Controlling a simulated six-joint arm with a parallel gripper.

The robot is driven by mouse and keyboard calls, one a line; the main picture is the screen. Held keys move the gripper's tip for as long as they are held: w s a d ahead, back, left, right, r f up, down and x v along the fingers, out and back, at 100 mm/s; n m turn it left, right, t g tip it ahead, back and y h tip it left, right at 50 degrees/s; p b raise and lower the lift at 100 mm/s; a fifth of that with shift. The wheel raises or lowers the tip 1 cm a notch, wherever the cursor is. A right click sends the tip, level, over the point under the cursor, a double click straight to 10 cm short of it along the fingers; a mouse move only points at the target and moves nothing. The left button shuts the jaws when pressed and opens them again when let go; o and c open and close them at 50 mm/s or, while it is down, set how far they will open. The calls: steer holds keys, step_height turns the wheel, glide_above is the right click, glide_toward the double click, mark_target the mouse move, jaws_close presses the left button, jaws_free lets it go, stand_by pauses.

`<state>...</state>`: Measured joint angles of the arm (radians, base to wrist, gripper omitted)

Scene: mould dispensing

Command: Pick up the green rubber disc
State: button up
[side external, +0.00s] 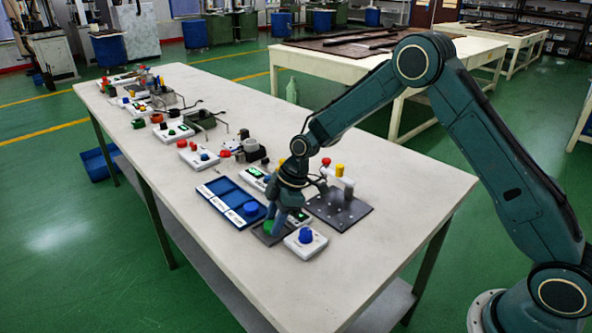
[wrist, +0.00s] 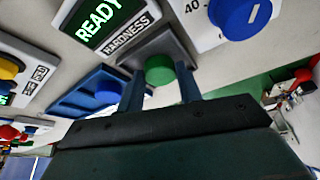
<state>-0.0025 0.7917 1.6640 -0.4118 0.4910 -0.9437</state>
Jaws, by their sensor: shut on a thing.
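The green rubber disc (side external: 268,227) sits low at the dark grey pad (side external: 258,236) near the table's front. In the wrist view the disc (wrist: 159,69) is between my two fingers, with the pad (wrist: 185,57) behind it. My gripper (wrist: 160,80) is shut on the disc; in the side view my gripper (side external: 276,224) points down over the pad. I cannot tell whether the disc still touches the pad. A hardness display (wrist: 108,18) reading READY is beside the pad.
A blue tray (side external: 219,187) with a blue disc (side external: 250,209) is left of the pad. A white box with a blue knob (side external: 305,236) stands close on the right. A dark plate (side external: 337,211) with a stand is behind. The table's front right is clear.

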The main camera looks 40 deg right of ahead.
step_height(320, 180, up, 20)
steer(key=shift+f, duration=0.15)
stand_by(0.4)
stand_by(0.5)
